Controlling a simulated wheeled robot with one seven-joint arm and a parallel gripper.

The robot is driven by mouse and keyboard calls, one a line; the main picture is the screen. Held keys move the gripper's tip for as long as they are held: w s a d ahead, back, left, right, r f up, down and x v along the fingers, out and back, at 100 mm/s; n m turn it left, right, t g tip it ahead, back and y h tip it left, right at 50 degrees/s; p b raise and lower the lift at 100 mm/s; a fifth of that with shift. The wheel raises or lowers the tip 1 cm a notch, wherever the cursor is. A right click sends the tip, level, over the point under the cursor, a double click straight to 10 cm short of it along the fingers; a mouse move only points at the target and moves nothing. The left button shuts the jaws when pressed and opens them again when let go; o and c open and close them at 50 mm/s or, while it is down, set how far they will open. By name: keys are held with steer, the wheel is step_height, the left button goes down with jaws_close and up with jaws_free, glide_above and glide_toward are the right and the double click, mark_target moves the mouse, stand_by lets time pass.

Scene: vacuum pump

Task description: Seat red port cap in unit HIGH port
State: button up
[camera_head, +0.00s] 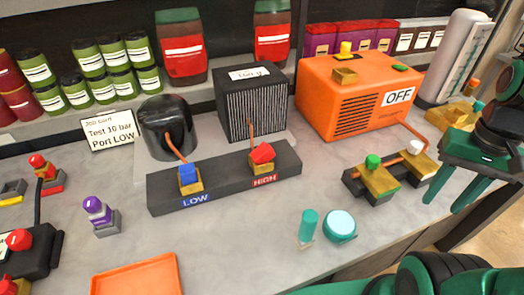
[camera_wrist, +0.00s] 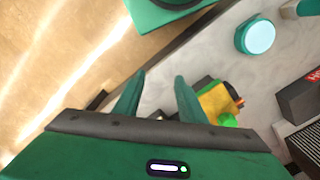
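A red cap (camera_head: 262,153) sits tilted at the HIGH port of the dark port block (camera_head: 225,190), above the red HIGH label (camera_head: 264,181). A brass fitting shows partly beneath it; I cannot tell whether the cap is fully down. The HIGH label also shows at the right edge of the wrist view (camera_wrist: 314,76). A blue cap (camera_head: 188,173) stands on the brass LOW port. My gripper (camera_wrist: 157,84) is open and empty in the wrist view, over the counter's front edge. In the head view it is at the far right, well away from the red cap.
A dark block with brass fittings and green and white caps (camera_head: 373,162) lies between my gripper and the port block. A teal cylinder (camera_head: 308,226) and round teal piece (camera_head: 340,226) stand in front. An orange machine (camera_head: 335,105) reads OFF. An orange tray (camera_head: 138,275) lies front left.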

steer(key=shift+o, duration=0.9)
steer(key=shift+w+a+r+n, duration=0.4)
steer(key=shift+a+r+n, duration=0.05)
steer(key=shift+r+n, duration=0.35)
steer(key=w+a+n, duration=0.1)
steer(key=w, duration=0.1)
steer(key=w+a+r+n, duration=0.1)
steer(key=w+a+n, duration=0.1)
steer(key=w, duration=0.1)
steer(key=w+a+r+n, duration=0.1)
steer(key=w+n, duration=0.1)
steer(key=w, duration=0.1)
steer(key=shift+a+r+t+y, duration=0.1)
steer(key=shift+a+t+y, duration=0.25)
steer(key=shift+t+y, duration=0.05)
steer(key=w+a+r+n+y, duration=0.1)
steer(key=w+a+r+n, duration=0.2)
steer(key=w+a+n, duration=0.5)
steer(key=n+g+y, duration=0.2)
steer(key=n, duration=1)
glide_toward(267, 145)
steer(key=shift+n, duration=0.5)
steer(key=shift+x, duration=4.5)
steer(key=c, duration=1.2)
steer(key=shift+r, duration=0.1)
